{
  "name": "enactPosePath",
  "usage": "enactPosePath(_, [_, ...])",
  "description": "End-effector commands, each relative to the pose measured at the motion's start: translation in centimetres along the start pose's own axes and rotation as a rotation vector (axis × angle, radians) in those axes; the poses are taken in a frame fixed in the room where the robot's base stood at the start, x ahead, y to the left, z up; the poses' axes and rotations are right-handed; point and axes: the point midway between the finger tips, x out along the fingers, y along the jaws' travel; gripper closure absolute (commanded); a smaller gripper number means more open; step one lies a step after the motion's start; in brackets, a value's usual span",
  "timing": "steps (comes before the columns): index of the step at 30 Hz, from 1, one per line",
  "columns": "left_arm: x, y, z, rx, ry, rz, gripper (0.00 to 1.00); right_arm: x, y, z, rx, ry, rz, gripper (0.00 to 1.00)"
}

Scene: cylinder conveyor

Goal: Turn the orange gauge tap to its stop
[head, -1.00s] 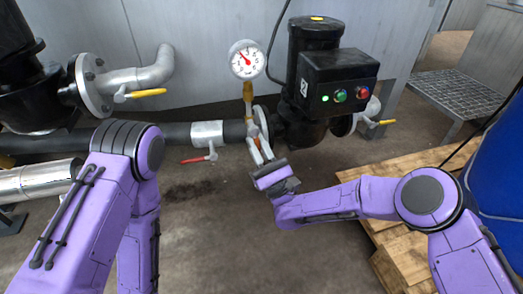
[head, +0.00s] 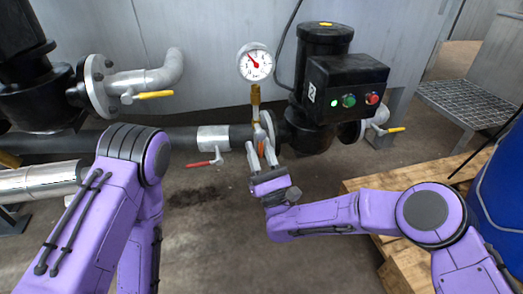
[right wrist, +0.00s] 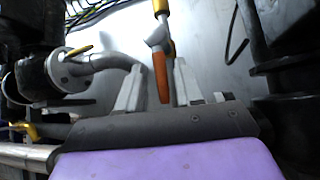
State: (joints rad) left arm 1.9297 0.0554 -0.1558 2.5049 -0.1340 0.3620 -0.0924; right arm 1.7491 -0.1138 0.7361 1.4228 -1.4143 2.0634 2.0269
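The pressure gauge (head: 254,62) stands on a brass stem (head: 255,96) above the pipe. The orange tap handle (right wrist: 160,76) hangs below the stem in the right wrist view, nearly straight down; it is small and partly covered in the head view (head: 261,149). My right gripper (right wrist: 158,88) is open, with one finger on each side of the handle. The handle is nearer the right finger; I cannot tell whether they touch. In the head view the right gripper (head: 262,153) is just below the stem. My left arm shows, but its gripper is out of view.
A red lever (head: 204,162) is on the pipe left of the gauge. Yellow levers (head: 154,95) (head: 396,130) sit on the side valves. A black pump with a button box (head: 346,82) stands right of the gauge. A wooden pallet (head: 365,181) and blue barrel (head: 500,185) are at right.

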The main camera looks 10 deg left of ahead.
Motion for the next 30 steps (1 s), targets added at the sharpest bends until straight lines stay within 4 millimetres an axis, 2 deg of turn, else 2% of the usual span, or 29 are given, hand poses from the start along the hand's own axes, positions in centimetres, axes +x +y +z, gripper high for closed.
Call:
enactPosePath(8, [0.0,0.0,0.0,0.000,0.000,0.000,0.57,-0.1,-0.2,0.0,-0.003,0.000,-0.003,0.61])
enactPosePath(11, [-0.3,0.1,0.2,-0.001,-0.006,0.003,0.57,-0.7,-0.2,0.0,-0.002,0.002,-0.004,0.61])
enactPosePath(15, [-1.0,0.4,0.7,-0.012,-0.019,0.013,0.57,-3.6,-0.2,0.1,-0.001,0.005,-0.005,0.61])
enactPosePath(21, [-1.2,0.8,-0.3,-0.070,0.052,0.011,0.57,-8.2,-0.2,0.0,0.001,0.004,-0.005,0.61])
enactPosePath(25, [-1.3,0.8,-0.6,-0.088,0.073,0.010,0.57,-10.0,-0.2,0.0,-0.001,0.002,-0.004,0.61])
enactPosePath(30, [-1.2,0.8,-0.8,-0.096,0.082,0.010,0.57,-10.6,-0.1,0.0,-0.002,0.001,-0.002,0.61])
